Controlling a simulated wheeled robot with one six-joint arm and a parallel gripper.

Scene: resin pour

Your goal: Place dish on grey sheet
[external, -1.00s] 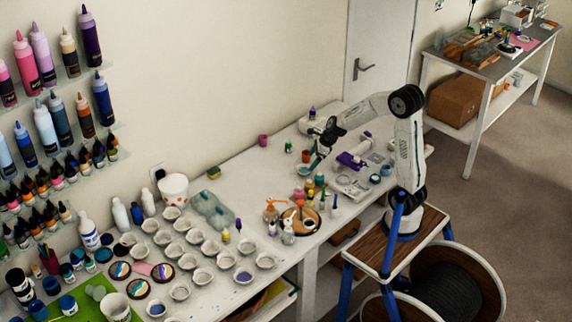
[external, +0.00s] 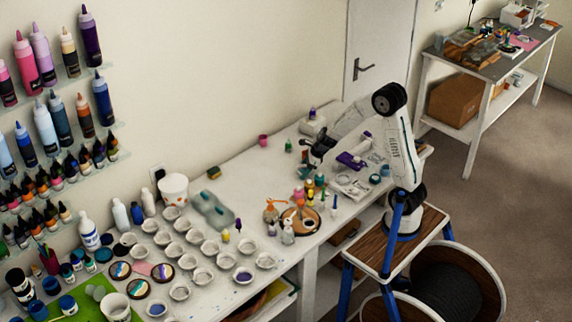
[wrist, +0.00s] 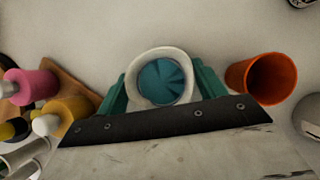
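In the wrist view a small round dish (wrist: 165,83) has a white rim and teal inside. The teal fingers of my gripper (wrist: 164,92) stand on its left and right sides, close to its wall. I cannot tell whether they press on it. In the external view my gripper (external: 317,152) is low over the far part of the workbench, and the dish cannot be made out there. A grey-blue, wavy-edged sheet (external: 214,209) lies on the bench left of my gripper, behind the rows of white cups.
In the wrist view an orange cup (wrist: 262,78) stands close to the right finger. Pink (wrist: 38,84) and yellow (wrist: 66,113) bottles stand to the left on a wooden board. In the external view several white cups (external: 210,247) fill the near bench. A purple clamp (external: 352,160) is right of my gripper.

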